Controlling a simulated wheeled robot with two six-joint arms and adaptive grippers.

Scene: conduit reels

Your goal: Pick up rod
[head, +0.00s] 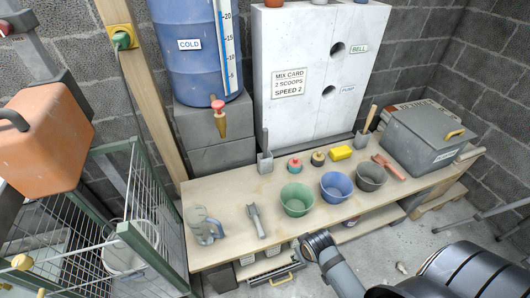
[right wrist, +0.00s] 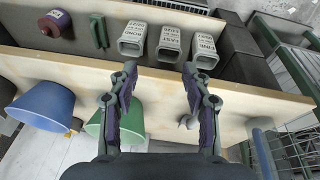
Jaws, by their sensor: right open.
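No plain rod stands out in either view. A grey stick (head: 265,142) stands upright in a small grey holder, and a wooden handle (head: 370,117) rises from another. My right gripper (right wrist: 160,70) is open and empty in the right wrist view, in front of the bench edge. My left gripper is out of view.
A blue bucket (head: 336,187) and a dark grey bucket (head: 371,177) stand right of the green one. A clear jug (head: 203,225) stands at the bench's left end, near the green cage (head: 150,245). Labelled tubs (right wrist: 168,45) sit below the bench.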

